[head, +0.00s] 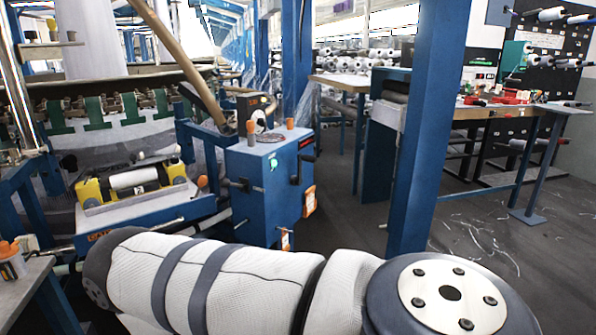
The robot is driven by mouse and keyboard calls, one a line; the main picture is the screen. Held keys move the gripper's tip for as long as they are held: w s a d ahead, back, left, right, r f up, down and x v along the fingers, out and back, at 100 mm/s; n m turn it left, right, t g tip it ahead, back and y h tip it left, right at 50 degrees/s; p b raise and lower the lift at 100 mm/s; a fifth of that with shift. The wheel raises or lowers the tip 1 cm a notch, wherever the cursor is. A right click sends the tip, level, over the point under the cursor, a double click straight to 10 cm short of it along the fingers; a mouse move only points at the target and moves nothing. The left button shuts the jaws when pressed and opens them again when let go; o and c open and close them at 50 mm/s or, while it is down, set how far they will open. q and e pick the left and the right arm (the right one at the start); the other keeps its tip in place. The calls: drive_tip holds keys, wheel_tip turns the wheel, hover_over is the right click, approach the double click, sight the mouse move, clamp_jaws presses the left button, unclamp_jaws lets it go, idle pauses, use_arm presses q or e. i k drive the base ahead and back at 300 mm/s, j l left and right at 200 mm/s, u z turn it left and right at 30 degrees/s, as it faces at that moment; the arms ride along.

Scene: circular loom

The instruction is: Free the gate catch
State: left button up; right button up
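I cannot make out for certain which part is the gate catch. A blue cabinet (265,195) stands at the loom's side, with orange-capped knobs on top. A dark handle (238,185) sticks out of its front-left face, and a black crank (309,158) is on its right side. The circular loom (85,120) with green brackets is at the left. Neither gripper shows in the head view.
A yellow-ended unit with a white roller (133,180) sits on a pale platform left of the cabinet. A blue post (425,130) rises right of centre. A workbench (480,112) with red items stands behind it. Open dark floor (475,230) with thread scraps lies at right.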

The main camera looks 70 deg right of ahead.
sight(202, 181)
drive_tip(key=z, duration=1.65)
